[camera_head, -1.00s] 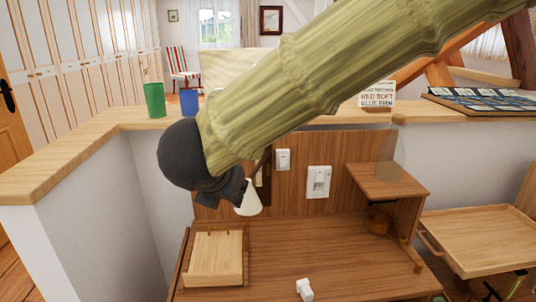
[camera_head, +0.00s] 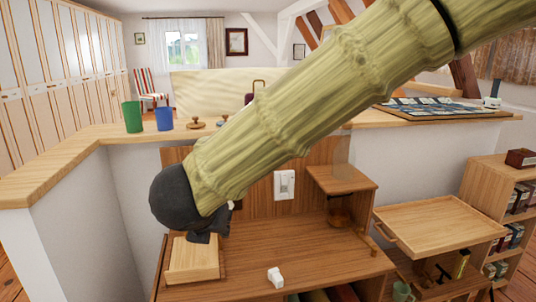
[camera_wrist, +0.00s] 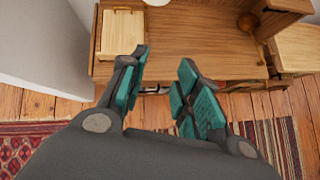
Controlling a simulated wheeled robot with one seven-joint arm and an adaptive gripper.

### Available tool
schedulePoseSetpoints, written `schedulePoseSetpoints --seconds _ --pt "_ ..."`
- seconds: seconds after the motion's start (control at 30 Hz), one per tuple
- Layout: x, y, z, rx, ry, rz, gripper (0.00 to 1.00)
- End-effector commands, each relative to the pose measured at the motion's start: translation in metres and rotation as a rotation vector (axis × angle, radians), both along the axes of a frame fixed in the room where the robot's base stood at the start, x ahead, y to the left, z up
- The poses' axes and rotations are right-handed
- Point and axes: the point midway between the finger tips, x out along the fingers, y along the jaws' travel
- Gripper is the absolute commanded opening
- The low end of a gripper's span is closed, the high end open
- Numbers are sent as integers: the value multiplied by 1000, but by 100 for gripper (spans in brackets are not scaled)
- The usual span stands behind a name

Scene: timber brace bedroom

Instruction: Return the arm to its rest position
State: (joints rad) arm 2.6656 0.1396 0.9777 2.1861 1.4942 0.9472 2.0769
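My arm crosses the head view from the upper right down to a dark, rounded wrist over the left part of the wooden desk (camera_head: 300,255). In the head view my gripper (camera_head: 205,238) is only a dark piece below the wrist, and its fingers are mostly hidden. In the wrist view my gripper (camera_wrist: 163,75) has its two teal-padded fingers apart. Nothing shows held between them. Below them are the desk's front edge and the plank floor.
A shallow wooden box (camera_head: 193,260) lies close under my wrist. A small white object (camera_head: 275,277) sits on the desk. A green cup (camera_head: 132,117) and a blue cup (camera_head: 164,119) stand on the ledge. A wooden tray (camera_head: 440,232) and a bookshelf (camera_head: 495,190) stand right.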

Motion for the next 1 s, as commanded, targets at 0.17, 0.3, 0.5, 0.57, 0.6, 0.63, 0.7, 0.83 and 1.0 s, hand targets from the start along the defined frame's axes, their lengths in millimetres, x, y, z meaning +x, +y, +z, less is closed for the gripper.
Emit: schedulePoseSetpoints --seconds 0.17,0.3,0.5,0.57,0.6,0.63,0.7,0.83,1.0 --pt "13 -9 -35 -112 11 100 32" --pt "26 -27 -71 -225 24 197 32" --pt "39 -65 -154 -471 67 435 32" --pt "39 -80 -185 -560 87 533 32" --pt "38 -89 -205 -618 99 602 32" --pt "37 -97 -221 -660 110 652 32" --pt "31 -114 -255 -755 132 776 32" --pt "13 -145 -319 -916 173 1024 32" --pt "-27 -187 -396 -1095 218 1377 32"
